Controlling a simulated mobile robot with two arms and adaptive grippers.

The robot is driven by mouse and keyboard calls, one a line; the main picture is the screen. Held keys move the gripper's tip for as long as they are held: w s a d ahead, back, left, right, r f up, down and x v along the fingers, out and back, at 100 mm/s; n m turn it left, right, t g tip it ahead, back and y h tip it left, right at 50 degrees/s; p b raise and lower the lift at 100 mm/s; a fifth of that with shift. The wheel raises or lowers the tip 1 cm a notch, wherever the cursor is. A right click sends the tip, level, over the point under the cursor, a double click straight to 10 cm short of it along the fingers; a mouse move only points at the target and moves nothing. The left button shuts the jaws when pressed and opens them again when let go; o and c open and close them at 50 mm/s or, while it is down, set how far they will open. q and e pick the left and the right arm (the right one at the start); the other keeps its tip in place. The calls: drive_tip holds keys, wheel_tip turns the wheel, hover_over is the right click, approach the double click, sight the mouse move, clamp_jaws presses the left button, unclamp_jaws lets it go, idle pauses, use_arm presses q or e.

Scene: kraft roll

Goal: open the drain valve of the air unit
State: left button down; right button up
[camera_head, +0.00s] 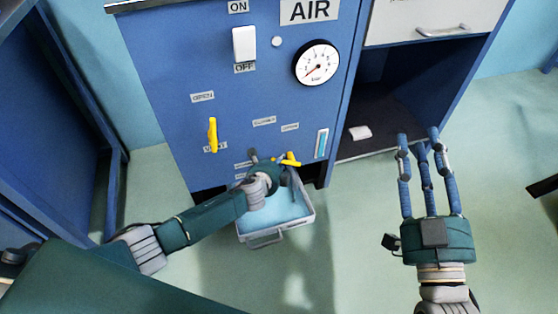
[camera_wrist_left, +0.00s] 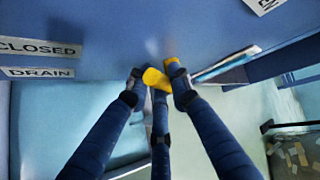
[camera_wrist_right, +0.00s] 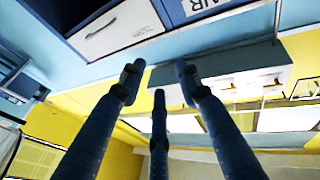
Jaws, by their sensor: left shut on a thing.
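The blue air unit (camera_head: 160,60) stands in front of me. Its yellow drain handle (camera_head: 291,161) sits low on the panel, above a tray of pale blue liquid. My left gripper (camera_head: 272,168) is shut on this handle; the left wrist view shows the yellow handle (camera_wrist_left: 155,78) between its fingertips. "CLOSED" (camera_wrist_left: 40,47) and "DRAIN" (camera_wrist_left: 38,72) labels are left of it there. The gripper partly hides the handle and its pivot in the head view. My right gripper (camera_head: 428,145) is open and empty, off to the right in front of an open compartment.
The tray (camera_head: 268,238) stands on the floor under the drain. Another yellow lever (camera_head: 212,135) points up and down below an "OPEN" label. A gauge (camera_head: 316,63) and a white ON/OFF switch (camera_head: 244,44) are higher up. Floor at front right is clear.

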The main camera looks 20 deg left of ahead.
drive_tip(key=shift+w+f+g, duration=0.1)
drive_tip(key=shift+f+g, duration=0.2)
drive_tip(key=shift+f, duration=0.35)
use_arm(q)
drive_tip(key=c, duration=1.5)
unclamp_jaws()
drive_tip(key=shift+c, duration=0.2)
use_arm(e)
drive_tip(key=shift+d, duration=0.1)
use_arm(q)
drive_tip(key=shift+r, duration=0.1)
drive_tip(key=v, duration=1.2)
